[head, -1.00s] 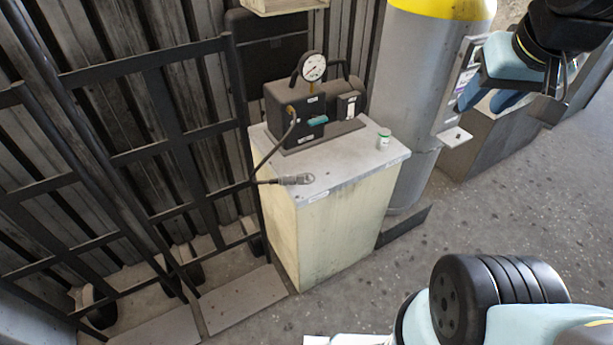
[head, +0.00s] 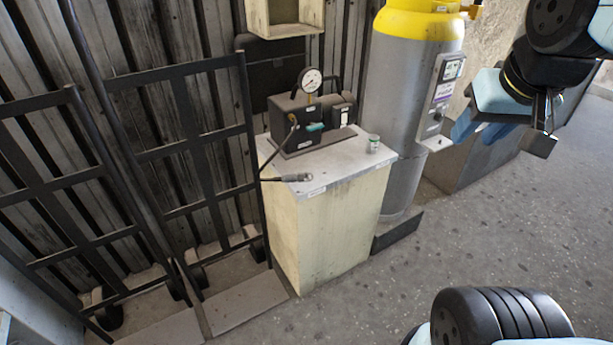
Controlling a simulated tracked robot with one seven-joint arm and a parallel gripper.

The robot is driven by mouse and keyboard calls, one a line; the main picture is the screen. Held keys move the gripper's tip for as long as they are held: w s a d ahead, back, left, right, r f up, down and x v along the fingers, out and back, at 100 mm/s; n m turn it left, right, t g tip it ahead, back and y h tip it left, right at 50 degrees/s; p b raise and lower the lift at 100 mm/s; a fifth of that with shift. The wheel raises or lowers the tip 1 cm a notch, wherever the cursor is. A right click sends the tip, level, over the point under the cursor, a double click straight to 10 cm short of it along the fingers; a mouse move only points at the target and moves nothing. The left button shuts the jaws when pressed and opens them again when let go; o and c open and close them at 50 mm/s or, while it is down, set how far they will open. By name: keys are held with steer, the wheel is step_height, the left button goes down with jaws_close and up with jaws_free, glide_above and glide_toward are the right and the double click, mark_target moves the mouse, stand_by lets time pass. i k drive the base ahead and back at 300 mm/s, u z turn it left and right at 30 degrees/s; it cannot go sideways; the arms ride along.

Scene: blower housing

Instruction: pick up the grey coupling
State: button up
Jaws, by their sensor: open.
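The grey coupling (head: 298,178) lies at the front left of the cabinet's pale top (head: 325,172), at the end of a dark hose (head: 272,168). The hose runs down from a black gauge unit (head: 312,122) on the same top. The coupling's end reaches close to the top's front edge. My gripper (head: 543,128) is at the upper right, well to the right of the coupling and apart from it. It is open, with nothing seen between its fingers.
A small jar (head: 374,143) stands at the top's right corner. A grey cylinder with a yellow top (head: 389,110) stands right behind the cabinet. A black hand truck (head: 195,145) is close on the left. An open shelf box (head: 285,18) hangs above. The floor (head: 480,215) at right is clear.

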mark_target(287, 178)
steer(key=u, duration=0.2)
steer(key=i, duration=0.9)
steer(key=z, duration=0.1)
